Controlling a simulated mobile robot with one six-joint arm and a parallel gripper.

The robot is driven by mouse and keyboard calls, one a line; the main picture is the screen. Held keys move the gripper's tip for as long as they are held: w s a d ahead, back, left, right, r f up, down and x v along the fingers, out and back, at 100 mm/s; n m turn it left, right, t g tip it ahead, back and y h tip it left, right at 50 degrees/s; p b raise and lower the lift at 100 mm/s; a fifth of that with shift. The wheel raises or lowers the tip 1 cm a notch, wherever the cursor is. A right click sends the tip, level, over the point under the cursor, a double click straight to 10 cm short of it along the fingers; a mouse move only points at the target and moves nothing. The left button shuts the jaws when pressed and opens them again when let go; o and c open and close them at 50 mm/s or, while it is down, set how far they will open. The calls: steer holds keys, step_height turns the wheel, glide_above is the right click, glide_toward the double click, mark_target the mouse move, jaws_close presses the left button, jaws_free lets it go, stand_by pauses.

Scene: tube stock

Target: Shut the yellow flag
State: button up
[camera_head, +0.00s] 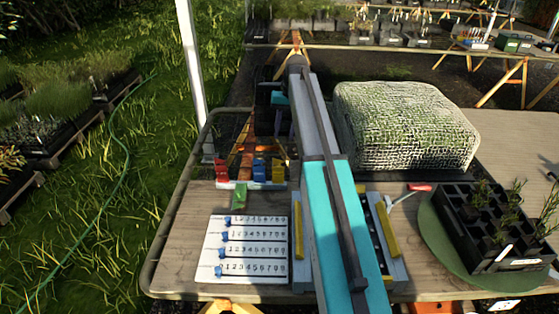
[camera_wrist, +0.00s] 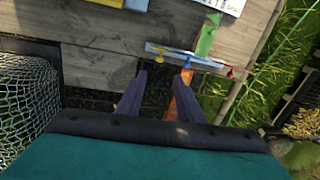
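A green flag (camera_head: 239,196) in the same rack lies folded forward over the table.
A number board (camera_head: 243,247) with blue sliders lies in front of the rack. A mesh-covered block (camera_head: 402,125) stands right of my arm. A black plant tray (camera_head: 520,265) sits on a green mat at the right. A yellow-barred frame (camera_head: 382,228) lies partly under my arm.

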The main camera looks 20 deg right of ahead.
steer(key=p, duration=0.3)
glide_toward(278, 173)
steer(key=shift+w+a+f, duration=0.1)
steer(key=shift+w+f, duration=0.35)
steer(key=shift+f, duration=0.45)
steer(key=shift+w+d+f, duration=0.1)
steer(key=shift+w+f, duration=0.35)
steer(key=shift+f, duration=0.45)
steer(key=shift+w+a+f, duration=0.1)
steer(key=shift+w+f, duration=0.35)
steer(key=shift+f, duration=0.45)
steer(key=shift+a, duration=0.1)
jaws_close()
